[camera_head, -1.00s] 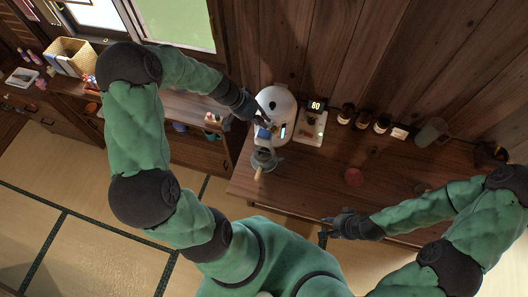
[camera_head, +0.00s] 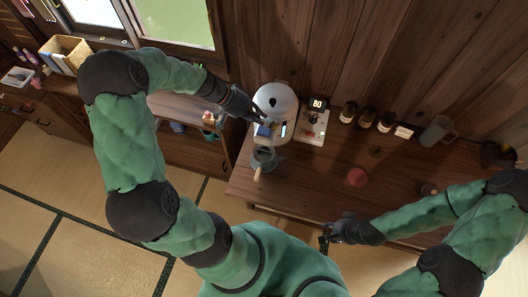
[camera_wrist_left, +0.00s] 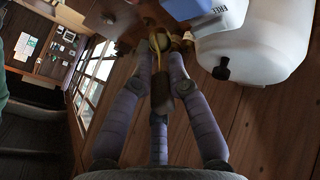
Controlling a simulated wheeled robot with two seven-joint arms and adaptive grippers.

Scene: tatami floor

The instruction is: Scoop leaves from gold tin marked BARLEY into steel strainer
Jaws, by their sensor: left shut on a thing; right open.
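My left gripper (camera_head: 256,117) is in front of the white rounded appliance (camera_head: 277,98). In the left wrist view its fingers (camera_wrist_left: 160,75) are closed around a brown-handled utensil (camera_wrist_left: 161,96) with a thin gold-coloured part, perhaps a scoop; its far end is unclear. A grey cup-like vessel (camera_head: 264,157) with a pale wooden handle stands below the appliance; I cannot tell whether the steel strainer is there. My right gripper (camera_head: 329,234) is open and empty near the counter's front edge. Several small dark containers (camera_head: 366,118) stand along the wall; no BARLEY marking is legible.
A scale-like device with a display reading 80 (camera_head: 316,105) stands right of the appliance. The counter's middle front is mostly clear.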

